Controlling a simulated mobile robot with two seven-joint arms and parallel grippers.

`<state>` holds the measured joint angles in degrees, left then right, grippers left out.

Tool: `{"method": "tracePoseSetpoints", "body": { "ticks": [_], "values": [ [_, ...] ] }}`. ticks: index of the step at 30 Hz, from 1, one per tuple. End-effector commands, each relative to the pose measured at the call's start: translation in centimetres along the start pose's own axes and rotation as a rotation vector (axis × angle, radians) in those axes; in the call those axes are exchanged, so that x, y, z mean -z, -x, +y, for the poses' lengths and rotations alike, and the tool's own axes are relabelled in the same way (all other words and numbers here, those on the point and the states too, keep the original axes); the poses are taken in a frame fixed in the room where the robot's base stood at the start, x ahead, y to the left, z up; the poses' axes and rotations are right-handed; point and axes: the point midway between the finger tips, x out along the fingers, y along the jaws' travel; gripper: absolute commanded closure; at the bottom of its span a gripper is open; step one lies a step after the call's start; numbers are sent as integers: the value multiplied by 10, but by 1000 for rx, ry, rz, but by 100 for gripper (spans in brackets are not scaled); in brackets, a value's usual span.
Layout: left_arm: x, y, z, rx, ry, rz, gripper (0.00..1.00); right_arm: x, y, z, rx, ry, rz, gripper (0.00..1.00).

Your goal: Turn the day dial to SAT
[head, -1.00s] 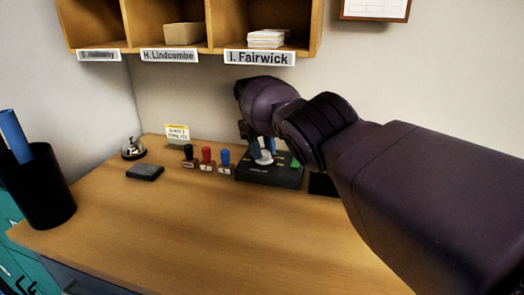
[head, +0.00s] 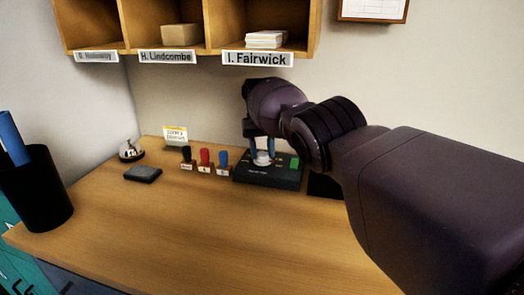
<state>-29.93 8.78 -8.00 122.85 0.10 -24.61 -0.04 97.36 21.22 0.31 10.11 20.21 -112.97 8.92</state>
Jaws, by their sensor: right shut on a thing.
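The day dial (head: 262,160) is a pale round knob on top of a black box (head: 268,182) with a green patch (head: 294,163) at its right. The box stands toward the back of the wooden desk. My right gripper (head: 262,153) points down over the box, with its fingers at the knob, shut on it. The day marks around the dial are too small to read, so I cannot tell which day it points to. My left gripper is out of view.
Several stamps (head: 204,160) stand just left of the box. A dark pad (head: 143,174), a bell (head: 130,150) and a small sign (head: 175,135) are farther left. Wooden pigeonholes (head: 210,50) hang above. The desk's front is clear.

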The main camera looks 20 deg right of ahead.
Motion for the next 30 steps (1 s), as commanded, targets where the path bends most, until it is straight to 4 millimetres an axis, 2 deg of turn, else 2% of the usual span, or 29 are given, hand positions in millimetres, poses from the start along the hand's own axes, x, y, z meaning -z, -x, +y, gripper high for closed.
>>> {"method": "tracePoseSetpoints", "body": {
  "ticks": [20, 21, 24, 25, 30],
  "values": [
    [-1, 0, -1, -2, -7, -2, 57, 0, -4, 0, 19, -49, -7, 85],
    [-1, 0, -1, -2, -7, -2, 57, 1, -3, 0, 19, -49, -7, 56],
    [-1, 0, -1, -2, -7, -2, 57, 1, -3, 0, 19, -49, -6, 41],
    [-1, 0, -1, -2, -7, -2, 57, 1, -3, 0, 19, -48, -5, 36],
    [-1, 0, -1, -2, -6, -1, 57, 0, -2, 0, 19, -48, -3, 36]
  ]
}}
